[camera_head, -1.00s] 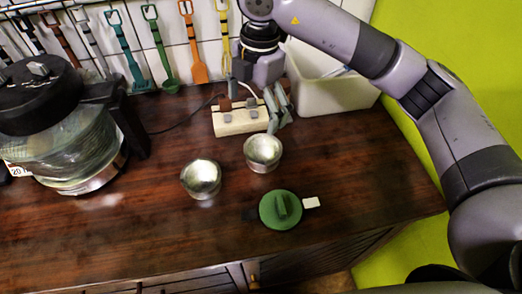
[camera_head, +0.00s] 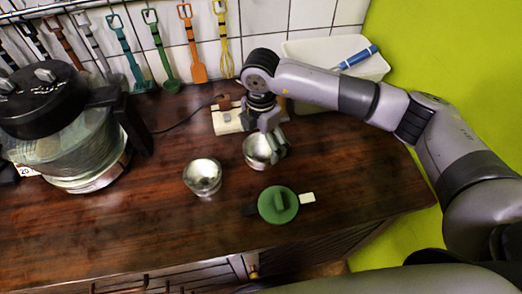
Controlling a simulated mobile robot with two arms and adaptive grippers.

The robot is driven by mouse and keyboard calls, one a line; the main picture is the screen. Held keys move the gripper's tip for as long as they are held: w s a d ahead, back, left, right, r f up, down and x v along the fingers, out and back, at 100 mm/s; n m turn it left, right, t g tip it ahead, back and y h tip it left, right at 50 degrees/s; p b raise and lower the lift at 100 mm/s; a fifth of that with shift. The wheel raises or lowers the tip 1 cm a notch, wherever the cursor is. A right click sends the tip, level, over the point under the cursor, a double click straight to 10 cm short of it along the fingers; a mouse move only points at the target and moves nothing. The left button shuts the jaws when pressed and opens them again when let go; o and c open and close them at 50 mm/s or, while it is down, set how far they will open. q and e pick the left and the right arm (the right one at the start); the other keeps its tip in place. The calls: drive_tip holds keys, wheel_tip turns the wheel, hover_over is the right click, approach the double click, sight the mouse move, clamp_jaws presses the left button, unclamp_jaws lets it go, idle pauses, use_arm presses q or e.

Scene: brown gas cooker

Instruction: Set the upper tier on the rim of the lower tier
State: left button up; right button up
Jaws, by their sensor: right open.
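Two small round metal tiers, like bowls, stand open side up on the dark wooden counter. The left tier (camera_head: 203,178) stands alone. The right tier (camera_head: 256,152) stands a little farther back, apart from it. I cannot tell which is the upper one. My right gripper (camera_head: 273,153) points down at the right tier with its fingers open at the tier's right side and rim. It hides part of that tier, and I cannot tell whether it touches. A green round lid (camera_head: 278,205) with a raised grip lies in front. My left gripper is out of view.
A large glass jug with a black lid (camera_head: 65,125) stands at left. A power strip (camera_head: 226,118) with a cord lies behind the tiers, and a white bin (camera_head: 335,57) stands at back right. Utensils hang on the tiled wall. The counter's right part is clear.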

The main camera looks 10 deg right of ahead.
sight(261, 155)
wheel_tip(261, 155, down, 4)
drive_tip(key=shift+s+d+r+p, duration=0.1)
drive_tip(key=shift+r+p, duration=0.1)
drive_tip(key=shift+p, duration=0.55)
drive_tip(key=shift+f, duration=0.3)
drive_tip(key=shift+c, duration=0.3)
drive_tip(key=c, duration=1.1)
drive_tip(key=shift+r, duration=0.1)
drive_tip(key=shift+c, duration=0.2)
wheel_tip(261, 155, up, 20)
drive_tip(key=b, duration=0.5)
